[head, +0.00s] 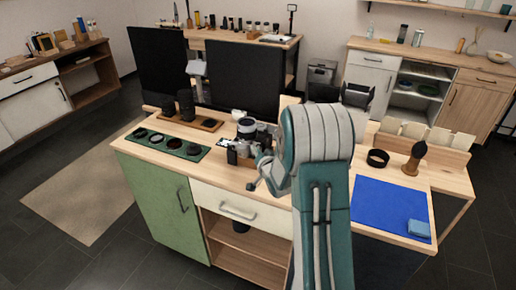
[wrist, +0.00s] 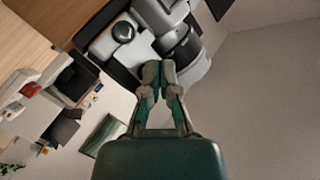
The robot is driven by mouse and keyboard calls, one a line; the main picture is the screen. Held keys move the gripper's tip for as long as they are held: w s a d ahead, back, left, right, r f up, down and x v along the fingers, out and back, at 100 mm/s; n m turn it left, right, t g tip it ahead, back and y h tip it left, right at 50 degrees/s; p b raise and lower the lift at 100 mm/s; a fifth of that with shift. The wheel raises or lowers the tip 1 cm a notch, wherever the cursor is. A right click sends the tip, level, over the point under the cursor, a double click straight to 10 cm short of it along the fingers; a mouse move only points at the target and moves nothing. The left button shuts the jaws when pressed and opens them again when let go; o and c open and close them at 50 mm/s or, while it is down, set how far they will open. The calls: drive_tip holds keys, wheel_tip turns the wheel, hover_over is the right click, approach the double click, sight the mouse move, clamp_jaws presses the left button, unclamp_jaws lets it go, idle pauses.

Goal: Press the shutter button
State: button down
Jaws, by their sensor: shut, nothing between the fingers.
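A silver and black camera (head: 243,148) stands on the wooden worktop, its lens upward in the head view and partly hidden by my arm. In the wrist view the camera (wrist: 108,44) fills the upper middle, with a round dark-topped knob (wrist: 123,32) and the grey lens barrel (wrist: 184,48). I cannot tell for sure which part is the shutter button. My gripper (wrist: 160,68) is shut and empty. Its fingertips appear right by the camera body, between the knob and the lens; whether they touch it is unclear.
A green mat (head: 165,144) with several round lens parts lies left of the camera. Dark monitors (head: 245,75) stand behind.

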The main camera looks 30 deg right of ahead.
drive_tip(key=shift+w+d, duration=0.2)
idle(0.3)
drive_tip(key=shift+s+a, duration=0.45)
drive_tip(key=shift+a, duration=0.1)
drive_tip(key=s+a, duration=0.1)
drive_tip(key=a, duration=0.1)
drive_tip(key=s+a, duration=0.2)
idle(0.6)
drive_tip(key=shift+r, duration=0.1)
idle(0.6)
